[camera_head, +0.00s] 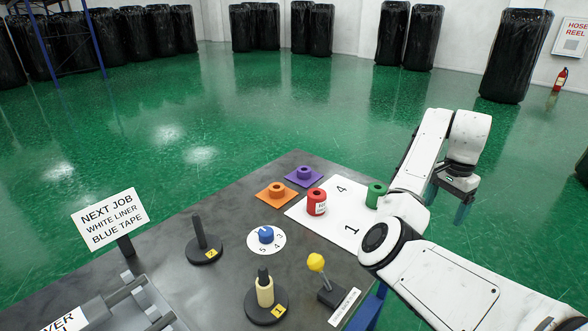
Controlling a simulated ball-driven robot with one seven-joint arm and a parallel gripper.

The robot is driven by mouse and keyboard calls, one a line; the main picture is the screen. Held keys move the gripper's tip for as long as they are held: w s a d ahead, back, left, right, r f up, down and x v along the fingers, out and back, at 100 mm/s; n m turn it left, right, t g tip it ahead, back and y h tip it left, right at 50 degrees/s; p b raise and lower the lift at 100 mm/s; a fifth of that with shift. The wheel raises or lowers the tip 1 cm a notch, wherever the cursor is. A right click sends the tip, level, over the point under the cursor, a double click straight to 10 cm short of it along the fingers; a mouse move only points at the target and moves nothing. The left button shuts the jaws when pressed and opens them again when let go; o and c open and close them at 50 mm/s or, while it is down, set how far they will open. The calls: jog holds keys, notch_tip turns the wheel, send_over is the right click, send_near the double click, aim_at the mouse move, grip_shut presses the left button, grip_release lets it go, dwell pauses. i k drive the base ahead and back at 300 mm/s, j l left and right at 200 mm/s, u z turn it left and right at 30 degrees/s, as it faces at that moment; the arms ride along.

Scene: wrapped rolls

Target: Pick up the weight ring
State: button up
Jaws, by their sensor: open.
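I cannot tell for certain which thing is the weight ring. Ring-like pieces with a centre hole stand on the dark table: a red one with a white label (316,202) and a green one (376,195) on a white numbered sheet, an orange one (277,188) on an orange square, and a purple one (304,173) on a purple square. A blue piece (266,235) sits on a round white numbered dial. My gripper (447,204), with blue fingers, is open and empty. It hangs at the right, beyond the green piece, apart from all of them.
The dark table (235,205) carries a black post on a round base (199,240), another base with a cream roll (265,292), and a yellow-knobbed lever (318,264). A sign (110,217) stands at the left. Green floor lies open beyond; black-wrapped rolls (515,55) stand far back.

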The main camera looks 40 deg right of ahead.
aim_at(304, 172)
jog(key=i, duration=1.65)
